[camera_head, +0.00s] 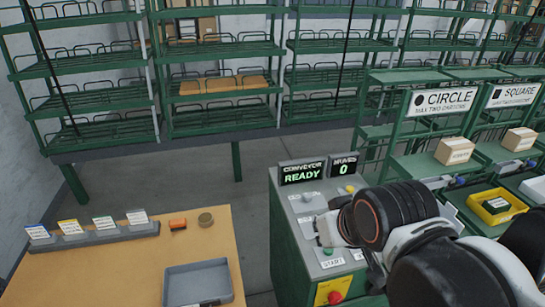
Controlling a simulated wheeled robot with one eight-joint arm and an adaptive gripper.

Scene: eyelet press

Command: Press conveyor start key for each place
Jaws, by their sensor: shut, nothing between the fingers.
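The conveyor console (283,222) is a green cabinet with a light grey sloped top. Its display (302,172) reads CONVEYOR READY, and the display beside it (344,166) reads MOVES 0. A green key (328,251) sits just above the START label (332,263). Other small keys and labels are on the panel, partly covered by my arm. My gripper (328,229) is over the panel, close above the green key, with its fingers together and empty. My black and white arm hides much of it. I cannot tell whether it touches the key.
A red emergency button (335,297) on yellow is at the console front. A yellow bin (496,206) stands right of my arm. A wooden table (110,272) with cards and a grey tray (197,284) is at left.

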